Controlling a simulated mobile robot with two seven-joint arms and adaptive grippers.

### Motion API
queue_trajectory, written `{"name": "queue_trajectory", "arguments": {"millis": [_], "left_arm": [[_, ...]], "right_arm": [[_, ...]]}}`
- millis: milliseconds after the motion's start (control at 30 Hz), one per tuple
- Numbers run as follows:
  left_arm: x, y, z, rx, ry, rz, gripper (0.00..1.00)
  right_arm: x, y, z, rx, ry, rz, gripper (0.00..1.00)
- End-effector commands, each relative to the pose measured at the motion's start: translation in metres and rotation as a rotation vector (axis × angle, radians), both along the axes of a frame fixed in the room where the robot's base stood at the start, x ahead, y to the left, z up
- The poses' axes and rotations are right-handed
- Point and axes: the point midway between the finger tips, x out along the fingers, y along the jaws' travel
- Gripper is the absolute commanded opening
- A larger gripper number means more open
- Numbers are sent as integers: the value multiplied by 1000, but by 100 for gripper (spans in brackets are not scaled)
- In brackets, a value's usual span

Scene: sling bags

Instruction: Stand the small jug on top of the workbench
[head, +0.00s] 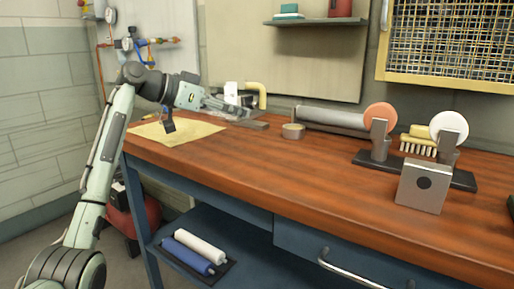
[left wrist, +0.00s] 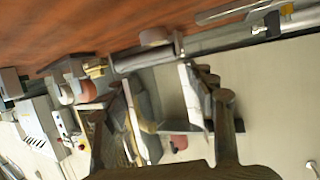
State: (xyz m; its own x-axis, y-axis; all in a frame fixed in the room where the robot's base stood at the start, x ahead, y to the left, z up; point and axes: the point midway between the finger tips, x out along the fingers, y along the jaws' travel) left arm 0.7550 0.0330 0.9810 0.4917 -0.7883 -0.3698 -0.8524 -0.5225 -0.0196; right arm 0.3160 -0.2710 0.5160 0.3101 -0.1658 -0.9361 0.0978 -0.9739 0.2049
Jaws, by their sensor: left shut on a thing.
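My left gripper (head: 214,103) reaches in from the left over the far left part of the workbench (head: 225,155). In the left wrist view its dark fingers (left wrist: 163,98) stand apart with a greyish, see-through thing between them, which I take to be the small jug (left wrist: 146,112). The gripper is shut on it. The jug's outline is hard to make out, and in the head view it blends with the clutter behind. I cannot tell whether it touches the wooden top. My right gripper is not in view.
A yellow cloth (head: 178,131) lies at the bench's left end. A tape roll (head: 292,131), a grey cylinder (head: 330,118) and a grinder (head: 381,140) with a metal box (head: 423,186) stand along the back and right. The front middle of the top is clear.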

Motion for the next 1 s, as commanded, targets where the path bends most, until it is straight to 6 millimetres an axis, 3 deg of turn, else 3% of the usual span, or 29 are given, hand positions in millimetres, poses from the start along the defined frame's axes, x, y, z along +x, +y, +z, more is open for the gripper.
{"name": "queue_trajectory", "arguments": {"millis": [100, 300, 467, 700, 1000], "left_arm": [[-25, -13, -17, -1, 0, -3, 22], [-50, -25, -33, -2, -1, 0, 22], [-54, -27, -40, -2, 1, 0, 22], [-54, -27, -73, -1, 4, 0, 22], [-54, -27, -76, -1, 1, -1, 22]], "right_arm": [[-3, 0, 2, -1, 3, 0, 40], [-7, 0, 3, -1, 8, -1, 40], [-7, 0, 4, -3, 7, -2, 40], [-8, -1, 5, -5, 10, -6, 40], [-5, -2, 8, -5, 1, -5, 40]]}}
